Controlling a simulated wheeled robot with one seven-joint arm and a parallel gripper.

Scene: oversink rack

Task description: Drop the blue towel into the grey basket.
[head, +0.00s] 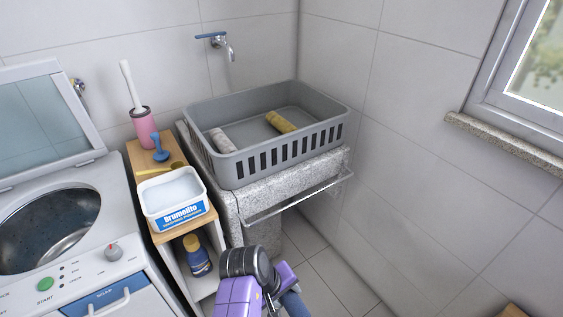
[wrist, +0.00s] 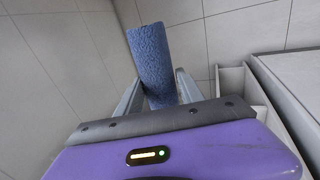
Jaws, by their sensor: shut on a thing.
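The blue towel (wrist: 153,55) is rolled up and held between the two fingers of my gripper (wrist: 158,90) in the wrist view. Its far end sticks out beyond the fingers. In the head view the blue towel (head: 295,304) shows partly at the bottom edge, beside my purple and black arm. The grey basket (head: 262,165) stands on the stone sink, up and ahead of my gripper, with slotted sides and an open top. A light grey rolled towel (head: 222,140) and a yellow rolled towel (head: 281,122) lie inside it. My gripper is outside the basket, low in front of the sink.
A metal rail (head: 300,198) runs along the front of the sink (head: 290,180). A shelf left of it holds a white Brumolito tub (head: 172,200) and a blue bottle (head: 197,255). A pink brush holder (head: 143,130) stands behind. An open washing machine (head: 50,225) is at the left. Floor on the right is mostly clear.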

